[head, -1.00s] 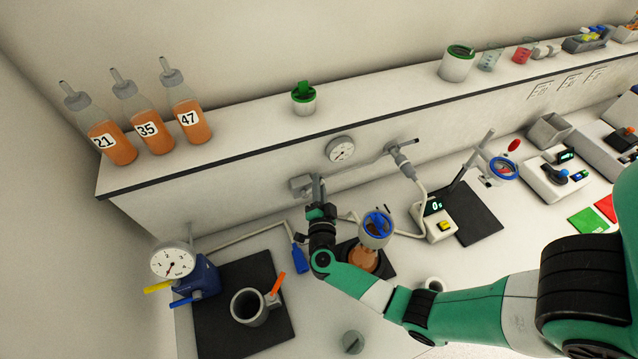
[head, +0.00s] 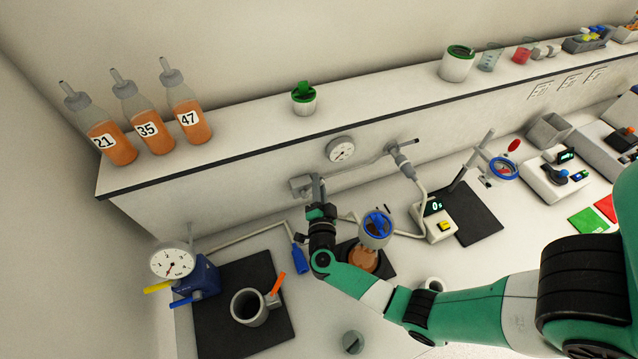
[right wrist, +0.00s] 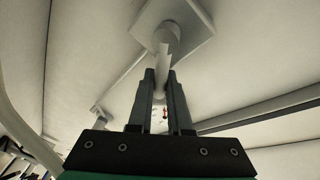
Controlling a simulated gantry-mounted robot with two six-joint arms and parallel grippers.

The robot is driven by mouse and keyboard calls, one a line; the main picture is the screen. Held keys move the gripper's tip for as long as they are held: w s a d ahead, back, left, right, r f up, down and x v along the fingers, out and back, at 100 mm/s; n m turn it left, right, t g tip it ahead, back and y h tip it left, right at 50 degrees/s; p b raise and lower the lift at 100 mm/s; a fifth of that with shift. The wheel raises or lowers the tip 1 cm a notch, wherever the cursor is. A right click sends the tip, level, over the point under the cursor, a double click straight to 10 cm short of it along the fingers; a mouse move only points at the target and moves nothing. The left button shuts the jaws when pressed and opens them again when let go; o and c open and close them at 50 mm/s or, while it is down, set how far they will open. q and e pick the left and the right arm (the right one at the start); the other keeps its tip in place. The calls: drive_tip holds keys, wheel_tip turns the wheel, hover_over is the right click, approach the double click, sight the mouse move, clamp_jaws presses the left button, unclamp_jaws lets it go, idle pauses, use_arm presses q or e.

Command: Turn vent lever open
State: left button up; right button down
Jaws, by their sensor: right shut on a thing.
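My right gripper (head: 317,192) is up at the grey fitting (head: 299,185) at the left end of the wall pipe. In the right wrist view its two dark fingers (right wrist: 162,85) are shut on a pale, narrow lever (right wrist: 162,56). The lever comes off a round hub (right wrist: 167,36) on a square plate. I take this to be the vent lever; no label shows. In the head view the gripper largely hides the lever, so I cannot tell its exact angle there. My left gripper is not in view.
A round gauge (head: 341,149) sits on the wall to the right, above the pipe.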

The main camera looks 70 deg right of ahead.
drive_tip(key=shift+r, duration=0.1)
idle(0.6)
drive_tip(key=shift+w+a+r+n+h+p, duration=0.2)
drive_tip(key=shift+a+r+n+h+p, duration=0.1)
drive_tip(key=shift+n+p, duration=0.5)
drive_tip(key=n, duration=0.2)
drive_tip(key=t, duration=0.1)
drive_tip(key=shift+w+a+r+n+p, duration=0.25)
drive_tip(key=shift+w+r+n+p, duration=0.05)
drive_tip(key=shift+w+r+n, duration=0.1)
drive_tip(key=n, duration=0.2)
drive_tip(key=w+a+n+t, duration=0.1)
drive_tip(key=n, duration=0.1)
drive_tip(key=shift+r+h, duration=0.2)
drive_tip(key=shift+h, duration=0.2)
drive_tip(key=shift+w+a+r+n+t, duration=0.15)
drive_tip(key=shift+n+t, duration=0.1)
drive_tip(key=shift+n, duration=0.3)
drive_tip(key=shift+w+a+f+n+t, duration=0.15)
drive_tip(key=shift+n+t, duration=0.15)
drive_tip(key=shift+n, duration=0.3)
drive_tip(key=shift+w+a+r+n+t, duration=0.15)
drive_tip(key=shift+n+t, duration=0.1)
drive_tip(key=shift+n, duration=0.3)
drive_tip(key=c, duration=0.8)
unclamp_jaws()
drive_tip(key=shift+a, duration=0.1)
drive_tip(key=shift+c, duration=0.2)
